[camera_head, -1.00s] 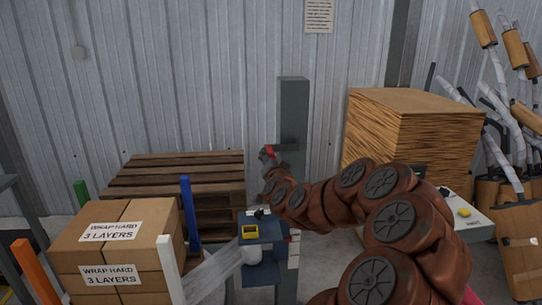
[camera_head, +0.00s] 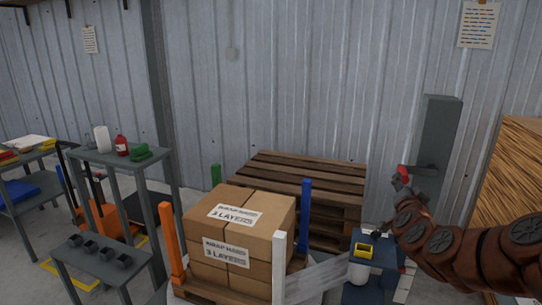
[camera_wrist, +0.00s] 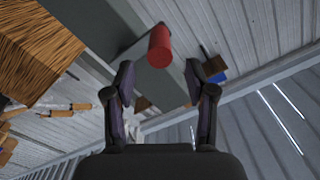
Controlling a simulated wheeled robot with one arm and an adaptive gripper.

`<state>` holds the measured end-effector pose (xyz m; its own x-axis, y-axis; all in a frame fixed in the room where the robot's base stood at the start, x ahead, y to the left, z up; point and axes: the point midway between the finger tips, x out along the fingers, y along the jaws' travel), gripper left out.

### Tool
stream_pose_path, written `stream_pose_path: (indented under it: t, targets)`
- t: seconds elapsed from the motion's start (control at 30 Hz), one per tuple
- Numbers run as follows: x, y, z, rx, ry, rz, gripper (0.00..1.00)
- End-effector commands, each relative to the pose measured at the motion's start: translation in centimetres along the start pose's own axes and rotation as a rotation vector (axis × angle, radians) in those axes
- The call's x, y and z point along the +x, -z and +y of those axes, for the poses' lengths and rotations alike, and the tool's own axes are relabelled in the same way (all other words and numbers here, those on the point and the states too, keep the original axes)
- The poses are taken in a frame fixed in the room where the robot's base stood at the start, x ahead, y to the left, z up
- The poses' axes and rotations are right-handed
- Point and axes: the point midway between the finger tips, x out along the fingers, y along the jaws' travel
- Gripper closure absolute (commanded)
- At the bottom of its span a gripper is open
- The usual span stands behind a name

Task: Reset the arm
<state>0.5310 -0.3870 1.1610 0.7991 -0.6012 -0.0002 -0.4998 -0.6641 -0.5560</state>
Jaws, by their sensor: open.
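My gripper (camera_wrist: 160,78) is open in the wrist view, with its two dark fingers apart and nothing between them. Beyond the fingertips is a red cylinder (camera_wrist: 159,46) beside a grey post (camera_wrist: 174,72); it looks apart from the fingers. In the head view my brown arm comes in from the right edge and ends in front of the grey post (camera_head: 435,130). A small red part (camera_head: 403,170) shows at the arm's end there.
Boxes (camera_head: 240,235) marked for wrapping stand among coloured uprights, with clear film to their right. Wooden pallets (camera_head: 310,185) are stacked behind. A blue-grey stand (camera_head: 365,285) is close under my arm. Grey tables (camera_head: 100,260) stand left; a stack of brown sheets (camera_head: 515,190) is right.

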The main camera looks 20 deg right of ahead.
Motion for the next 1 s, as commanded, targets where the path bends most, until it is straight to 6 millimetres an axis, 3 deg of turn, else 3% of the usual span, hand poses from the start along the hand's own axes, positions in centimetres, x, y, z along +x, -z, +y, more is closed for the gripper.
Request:
stream_pose_path:
  t: [0.17,0.37,0.5,0.63,0.8,1.0]
  targets:
    - [-0.4,-1.3,-1.4,-0.014,0.025,-0.048,0.44]
    - [-3.2,-7.1,-7.0,-0.088,0.124,-0.269,0.44]
    - [-7.3,-12.2,-10.8,-0.175,0.198,-0.479,0.44]
    - [-12.1,-16.3,-13.0,-0.264,0.246,-0.669,0.44]
    - [-19.0,-20.4,-13.8,-0.394,0.279,-0.905,0.44]
    - [-27.6,-23.1,-12.4,-0.555,0.271,-1.164,0.44]
